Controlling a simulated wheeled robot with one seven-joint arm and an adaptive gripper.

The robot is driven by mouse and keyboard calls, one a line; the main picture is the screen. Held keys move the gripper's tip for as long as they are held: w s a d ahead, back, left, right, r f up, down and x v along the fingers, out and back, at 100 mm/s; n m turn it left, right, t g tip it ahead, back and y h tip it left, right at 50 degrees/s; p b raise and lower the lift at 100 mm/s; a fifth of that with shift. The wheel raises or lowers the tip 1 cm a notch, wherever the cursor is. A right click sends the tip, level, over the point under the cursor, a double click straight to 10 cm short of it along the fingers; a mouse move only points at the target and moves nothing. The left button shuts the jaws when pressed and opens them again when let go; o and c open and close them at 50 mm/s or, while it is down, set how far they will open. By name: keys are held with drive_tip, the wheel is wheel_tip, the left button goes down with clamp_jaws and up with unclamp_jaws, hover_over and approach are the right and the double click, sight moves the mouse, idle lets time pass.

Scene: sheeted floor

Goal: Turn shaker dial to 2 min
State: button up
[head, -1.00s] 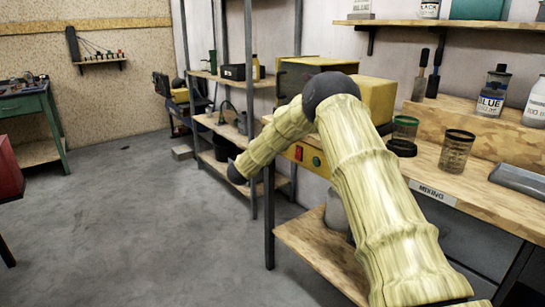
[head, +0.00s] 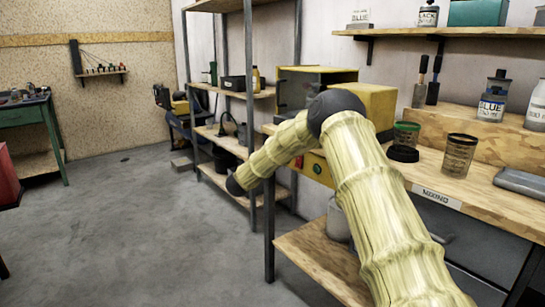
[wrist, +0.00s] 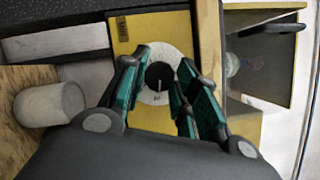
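The shaker is a yellow machine (head: 372,103) on the bench. Its lower yellow front panel (head: 312,158) shows a green button (head: 317,168). In the wrist view, a round black dial knob (wrist: 160,75) sits on a white disc (wrist: 176,58) on the yellow panel (wrist: 150,25). A pale pointer mark shows on the knob; the disc's markings are too small to read. My gripper (wrist: 165,58) is open, its teal fingers on either side of the knob. I cannot tell whether they touch it. The gripper is hidden in the head view.
The bench (head: 455,190) holds cups and a black lid (head: 403,153). In the wrist view, a white container (wrist: 48,103) is at left. A metal rack (head: 248,120) stands left of the bench. Open floor (head: 130,220) lies at left.

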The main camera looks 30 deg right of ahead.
drive_tip(key=o, duration=0.4)
drive_tip(key=shift+f, duration=0.15)
drive_tip(key=shift+c, duration=0.2)
drive_tip(key=v, duration=1.2)
